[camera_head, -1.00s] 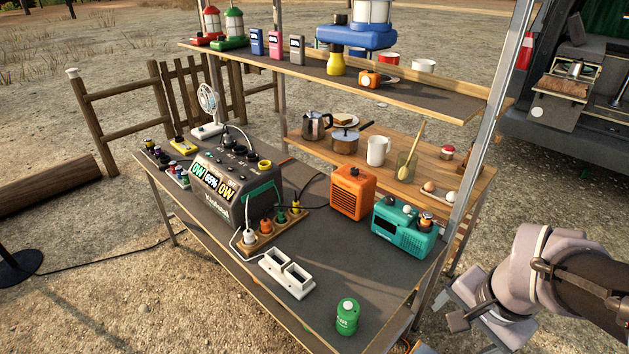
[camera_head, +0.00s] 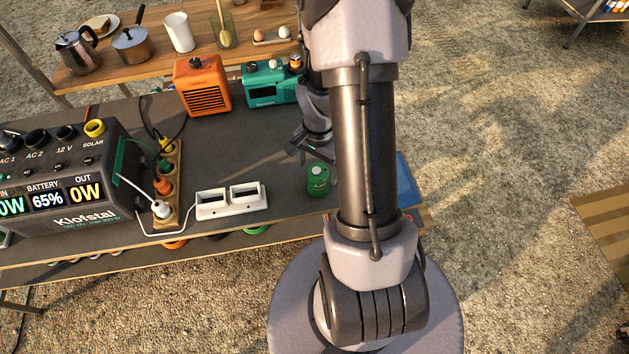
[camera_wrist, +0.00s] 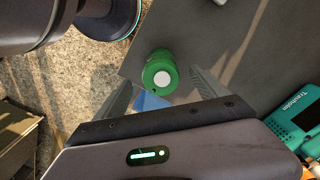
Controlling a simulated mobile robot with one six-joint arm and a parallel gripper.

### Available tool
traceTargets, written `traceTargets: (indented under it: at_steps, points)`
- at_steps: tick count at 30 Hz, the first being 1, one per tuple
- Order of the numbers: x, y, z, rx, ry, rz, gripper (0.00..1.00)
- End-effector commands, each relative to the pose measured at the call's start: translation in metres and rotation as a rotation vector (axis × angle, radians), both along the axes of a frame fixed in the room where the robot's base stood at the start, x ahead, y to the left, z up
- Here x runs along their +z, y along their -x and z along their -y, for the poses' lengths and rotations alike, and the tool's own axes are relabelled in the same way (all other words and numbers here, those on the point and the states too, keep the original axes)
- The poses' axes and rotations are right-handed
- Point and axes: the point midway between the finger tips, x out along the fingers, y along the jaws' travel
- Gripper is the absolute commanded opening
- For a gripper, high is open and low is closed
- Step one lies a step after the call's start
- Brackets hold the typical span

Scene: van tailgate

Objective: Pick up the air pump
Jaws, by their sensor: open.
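The air pump is a small green cylinder (camera_head: 318,180) with a pale round top. My gripper (camera_wrist: 160,92) is open, one finger on each side of the pump, with nothing held. In the head view my gripper (camera_head: 312,155) is beside and behind the pump, partly hidden by my own arm. Contact with the pump cannot be made out.
A white double socket block (camera_head: 231,200) lies left of the pump. A teal radio (camera_head: 270,83) and an orange heater (camera_head: 203,86) stand behind. A large power station (camera_head: 60,180) is at left. The table front between block and pump is clear.

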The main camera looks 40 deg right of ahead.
Motion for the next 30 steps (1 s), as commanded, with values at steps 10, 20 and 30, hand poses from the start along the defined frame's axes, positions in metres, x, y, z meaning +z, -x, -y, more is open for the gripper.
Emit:
traceTargets:
  at_steps: [10,20,30]
  points:
    - [-0.049,0.000,0.002,-0.002,-0.001,0.000,0.82]
    - [-0.073,-0.001,0.003,0.000,0.002,0.001,0.82]
    - [-0.072,0.000,0.003,0.000,0.001,0.001,0.18]
